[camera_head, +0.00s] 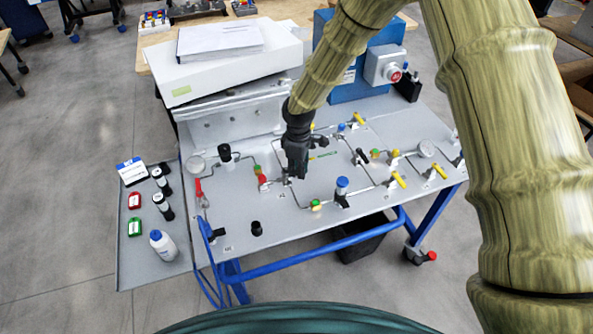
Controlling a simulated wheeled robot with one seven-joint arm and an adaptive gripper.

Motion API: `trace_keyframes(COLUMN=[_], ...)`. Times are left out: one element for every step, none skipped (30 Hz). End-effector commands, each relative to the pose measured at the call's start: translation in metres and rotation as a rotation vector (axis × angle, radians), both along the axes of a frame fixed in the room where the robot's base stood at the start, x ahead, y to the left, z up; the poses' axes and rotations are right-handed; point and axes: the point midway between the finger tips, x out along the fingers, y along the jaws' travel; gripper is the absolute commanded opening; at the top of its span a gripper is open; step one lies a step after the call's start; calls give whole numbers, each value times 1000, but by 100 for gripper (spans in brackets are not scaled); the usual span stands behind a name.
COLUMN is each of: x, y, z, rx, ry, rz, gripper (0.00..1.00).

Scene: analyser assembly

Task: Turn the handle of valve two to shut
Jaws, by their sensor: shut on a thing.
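My gripper (297,173) points down at the middle of the grey analyser panel (240,205). It is shut over a small fitting in the tubing, apparently on a valve handle. The fingers hide the held part, so I cannot see its angle. Other valve handles show to the right: yellow ones (399,180) and a black one (361,155). A red handle (199,187) is at the left edge of the panel. I cannot read any label that tells which is valve two.
Thin metal tubing runs around my gripper. A blue-capped fitting (342,186) stands close to its right. A black knob (257,228) sits at the panel's front. A side shelf (140,255) holds a white bottle (163,244), vials and tags. A blue box (365,60) stands behind.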

Motion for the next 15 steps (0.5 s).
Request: trace_keyframes(x=[2, 3, 5, 6, 7, 9, 10, 11, 12, 13, 14, 16, 16, 18, 19], y=[-1, -1, -1, -1, -2, -2, -2, -3, -3, -3, -3, -2, -2, -2, -2], z=[0, 0, 0, 0, 0, 0, 0, 0, 0, 0, 0, 0, 0, 1, 1], rx=[1, 1, 1, 2, 2, 2, 2, 2, 1, 0, 0, 1, 1, 1, 0], ry=[0, 0, 0, -1, -2, -2, -2, -1, 0, 0, 0, 0, -1, -1, -2], rz=[41, 70, 108, 137, 166, 203, 230, 256, 292, 319, 345, 378, 401, 424, 454], gripper=[0, 0, 0, 0, 0, 0, 0, 0, 0, 0, 0, 0, 0, 0, 0])
